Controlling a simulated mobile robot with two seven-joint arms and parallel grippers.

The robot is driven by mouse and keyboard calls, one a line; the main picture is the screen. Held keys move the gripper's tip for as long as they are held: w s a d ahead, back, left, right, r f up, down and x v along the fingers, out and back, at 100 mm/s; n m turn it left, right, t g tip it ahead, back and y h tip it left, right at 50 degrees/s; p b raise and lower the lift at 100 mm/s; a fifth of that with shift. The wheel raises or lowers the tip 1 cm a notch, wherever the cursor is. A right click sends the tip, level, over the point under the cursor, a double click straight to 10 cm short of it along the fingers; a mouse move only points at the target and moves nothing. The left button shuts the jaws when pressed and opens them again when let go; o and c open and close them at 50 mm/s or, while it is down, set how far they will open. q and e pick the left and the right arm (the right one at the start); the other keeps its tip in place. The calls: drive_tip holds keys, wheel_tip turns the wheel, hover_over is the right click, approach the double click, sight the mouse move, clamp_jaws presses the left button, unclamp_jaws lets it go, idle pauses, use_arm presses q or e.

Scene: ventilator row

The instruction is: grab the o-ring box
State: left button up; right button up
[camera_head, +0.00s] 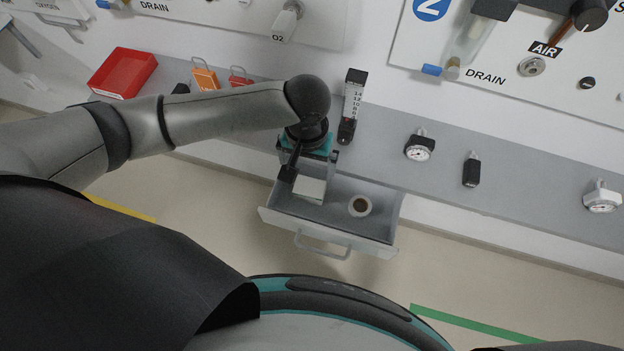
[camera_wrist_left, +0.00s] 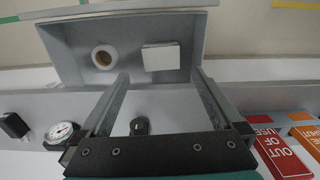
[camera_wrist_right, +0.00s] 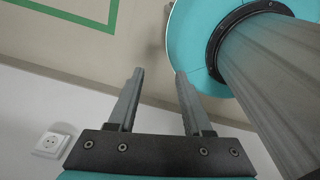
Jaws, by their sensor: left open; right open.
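A small white box (camera_wrist_left: 161,57), which I take to be the o-ring box, lies in an open grey drawer (camera_head: 318,229) under the shelf. It has no readable label. In the head view, the white box (camera_head: 312,187) is partly covered by my left gripper (camera_head: 301,176). The left gripper is open and points down over the drawer. In the left wrist view, the left fingers (camera_wrist_left: 160,76) are apart with the white box ahead, between and slightly beyond the tips. Nothing is between the fingers. My right gripper (camera_wrist_right: 160,75) is open and empty, away from the drawer.
A tape roll (camera_head: 360,206) lies beside the white box in the drawer. The grey shelf (camera_head: 385,172) above holds gauges, a flowmeter (camera_head: 351,105), red and orange tags and a red tray (camera_head: 123,73). The drawer walls stand close around the box.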

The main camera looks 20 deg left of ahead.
use_arm(q)
drive_tip(key=b, duration=0.2)
hover_over(308, 191)
drive_tip(key=f, duration=0.7)
drive_tip(key=shift+s+d+f, duration=0.1)
drive_tip(key=shift+s+f, duration=0.1)
drive_tip(key=shift+s, duration=0.05)
drive_tip(key=shift+f+b, duration=0.35)
drive_tip(key=shift+f, duration=0.5)
drive_tip(key=f+b, duration=0.1)
drive_tip(key=f, duration=0.1)
drive_tip(key=f+b, duration=0.1)
drive_tip(key=f, duration=0.1)
drive_tip(key=shift+w+f, duration=0.2)
drive_tip(key=shift+f, duration=0.15)
drive_tip(key=c, duration=1)
use_arm(e)
drive_tip(key=f, duration=0.2)
drive_tip(key=s+f, duration=0.1)
drive_tip(key=f, duration=0.2)
